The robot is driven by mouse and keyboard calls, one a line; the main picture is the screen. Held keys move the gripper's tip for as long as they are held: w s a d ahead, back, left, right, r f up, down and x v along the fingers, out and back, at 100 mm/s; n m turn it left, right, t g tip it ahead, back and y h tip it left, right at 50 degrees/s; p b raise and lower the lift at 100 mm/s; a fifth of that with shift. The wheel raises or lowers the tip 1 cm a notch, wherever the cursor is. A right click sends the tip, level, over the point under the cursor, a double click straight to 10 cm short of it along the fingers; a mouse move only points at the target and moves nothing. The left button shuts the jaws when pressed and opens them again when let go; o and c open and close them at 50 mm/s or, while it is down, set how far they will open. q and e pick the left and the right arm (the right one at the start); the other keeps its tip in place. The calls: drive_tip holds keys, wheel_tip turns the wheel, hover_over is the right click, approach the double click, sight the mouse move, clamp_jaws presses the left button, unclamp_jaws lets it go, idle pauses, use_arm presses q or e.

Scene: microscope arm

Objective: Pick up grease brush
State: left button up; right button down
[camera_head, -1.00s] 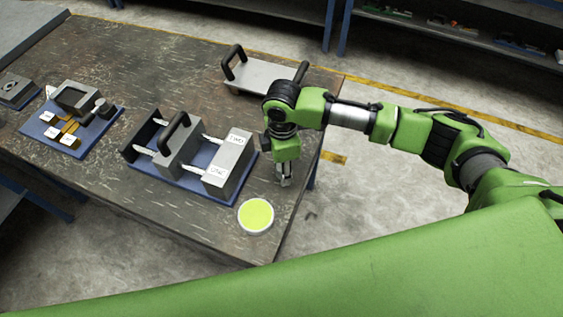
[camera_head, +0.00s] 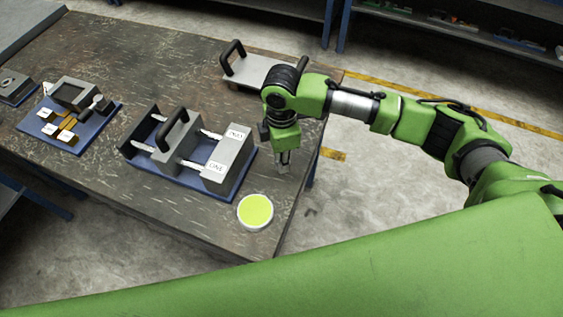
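I cannot make out a grease brush in this view. A round white dish of yellow-green grease (camera_head: 255,211) sits near the table's right edge. My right gripper (camera_head: 283,166) points down over the table's right edge, behind the dish and apart from it. Its fingertips are small and close together, and I cannot tell whether they are open, shut or holding something. My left gripper is out of view.
A blue tray (camera_head: 176,181) with grey blocks labelled ONE and ONLY stands left of my gripper. A grey plate with black handles (camera_head: 250,70) lies behind, partly hidden by my arm. Another blue tray (camera_head: 29,127) is at the far left. Bare tabletop (camera_head: 110,205) lies in front.

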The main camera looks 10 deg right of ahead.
drive_tip(key=s+a+r+b, duration=0.2)
drive_tip(key=s+a+r, duration=0.4)
drive_tip(key=a+r, duration=0.5)
drive_tip(key=shift+s+a+b, duration=0.15)
drive_tip(key=shift+a+b, duration=0.25)
drive_tip(key=shift+a, duration=0.4)
idle(1.1)
